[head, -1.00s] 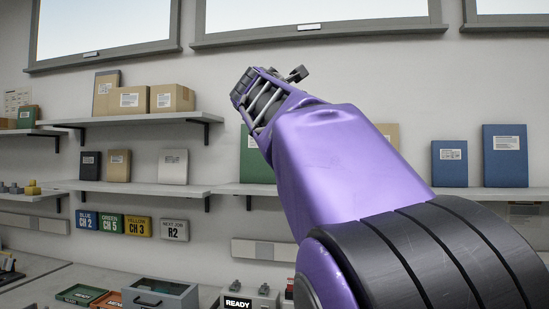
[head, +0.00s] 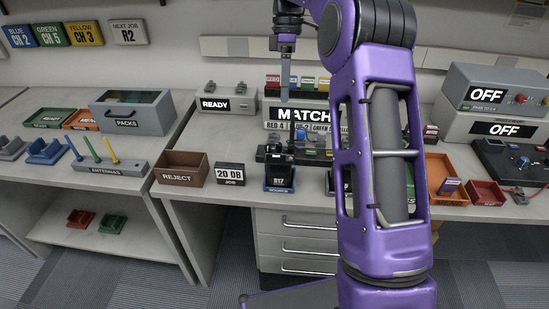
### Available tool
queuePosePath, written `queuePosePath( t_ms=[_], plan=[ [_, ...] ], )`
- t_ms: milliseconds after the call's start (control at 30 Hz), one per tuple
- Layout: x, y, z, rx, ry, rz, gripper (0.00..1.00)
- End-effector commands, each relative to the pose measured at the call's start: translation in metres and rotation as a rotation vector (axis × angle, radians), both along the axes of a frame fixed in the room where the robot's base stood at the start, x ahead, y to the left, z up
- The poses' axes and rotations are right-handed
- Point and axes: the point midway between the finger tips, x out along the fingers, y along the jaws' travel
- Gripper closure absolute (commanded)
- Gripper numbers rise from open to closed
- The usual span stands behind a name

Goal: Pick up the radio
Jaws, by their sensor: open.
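A dark upright radio (head: 279,171) stands in a small blue holder (head: 279,188) on the bench, left of my arm. A label on it seems to read R17. Another dark item (head: 331,182) stands to its right, partly hidden by my arm; I cannot tell whether it is a radio. My gripper (head: 285,94) hangs pointing down, above and behind the radio in the picture, and appears empty. It is open, though only one grey finger shows clearly. It looks apart from the radio.
A black device (head: 268,154) sits just behind the radio. The MATCH box (head: 290,116) stands behind it. The REJECT bin (head: 181,169) and the 20 DB block (head: 229,174) are to the left. An orange tray (head: 447,195) lies right of my arm. Grey OFF boxes (head: 500,85) stand at the right.

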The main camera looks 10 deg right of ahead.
Motion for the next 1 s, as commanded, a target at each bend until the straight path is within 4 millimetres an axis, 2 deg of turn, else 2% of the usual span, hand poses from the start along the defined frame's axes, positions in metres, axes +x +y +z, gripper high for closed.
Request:
queuePosePath(
  t_ms=[500, 833, 1000],
  plan=[
    [-0.029, 0.009, -0.096, -0.001, 0.003, 0.001, 0.0],
    [-0.036, 0.013, -0.123, -0.001, 0.002, 0.001, 0.0],
    [-0.042, 0.022, -0.148, -0.002, 0.004, 0.001, 0.0]
  ],
)
